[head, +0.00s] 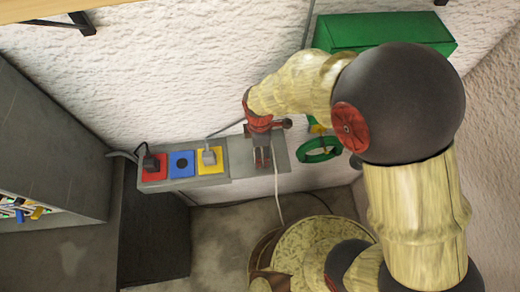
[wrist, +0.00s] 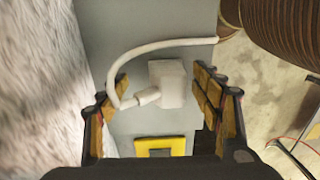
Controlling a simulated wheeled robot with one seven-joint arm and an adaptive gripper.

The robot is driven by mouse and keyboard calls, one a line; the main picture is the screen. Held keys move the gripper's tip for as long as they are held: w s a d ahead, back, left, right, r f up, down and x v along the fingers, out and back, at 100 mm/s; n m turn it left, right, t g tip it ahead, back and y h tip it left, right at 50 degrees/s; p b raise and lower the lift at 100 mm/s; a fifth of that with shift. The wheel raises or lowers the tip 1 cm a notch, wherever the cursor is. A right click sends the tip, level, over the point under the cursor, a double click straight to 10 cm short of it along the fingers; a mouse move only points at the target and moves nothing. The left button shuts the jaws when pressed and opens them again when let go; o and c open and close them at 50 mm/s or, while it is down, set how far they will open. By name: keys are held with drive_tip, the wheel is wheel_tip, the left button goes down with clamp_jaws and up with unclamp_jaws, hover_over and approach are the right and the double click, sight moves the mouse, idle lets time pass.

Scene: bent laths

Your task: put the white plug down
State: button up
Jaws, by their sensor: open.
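The white plug (wrist: 167,84) rests on a bare grey surface (wrist: 130,25) in the wrist view. Its white cord (wrist: 160,45) leaves the plug's lower left, bends up past the left finger and runs off to the right. My gripper (head: 263,157) is open, with one finger on each side of the plug and a gap visible at both sides. In the head view my gripper hides the plug, and the white cord (head: 278,195) hangs below the grey shelf (head: 237,158).
Left of my gripper are a red socket (head: 147,175) with a black plug, an empty-looking blue socket (head: 181,170) and a yellow socket (head: 203,169) with a grey plug (head: 209,156). A green ring (head: 312,157) hangs at the right. A green box (head: 340,33) sits above.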

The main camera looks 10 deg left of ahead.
wheel_tip(320, 180, up, 13)
drive_tip(key=p, duration=0.1)
drive_tip(key=shift+w, duration=0.25)
drive_tip(key=shift+r, duration=0.1)
idle(0.6)
drive_tip(key=s+d+r+m+t+b, duration=0.1)
drive_tip(key=s+d+m+t+b, duration=0.1)
drive_tip(key=d+m, duration=0.5)
drive_tip(key=s+d+r+m+t+b, duration=0.2)
drive_tip(key=s+d+m+b, duration=0.2)
drive_tip(key=d+m+b, duration=0.3)
drive_tip(key=s+d+r+m+t+b, duration=0.1)
drive_tip(key=s+d+m+t+b, duration=0.1)
drive_tip(key=d+m+b, duration=0.3)
drive_tip(key=s+d+m, duration=0.1)
drive_tip(key=d, duration=0.3)
drive_tip(key=shift+r+m, duration=0.4)
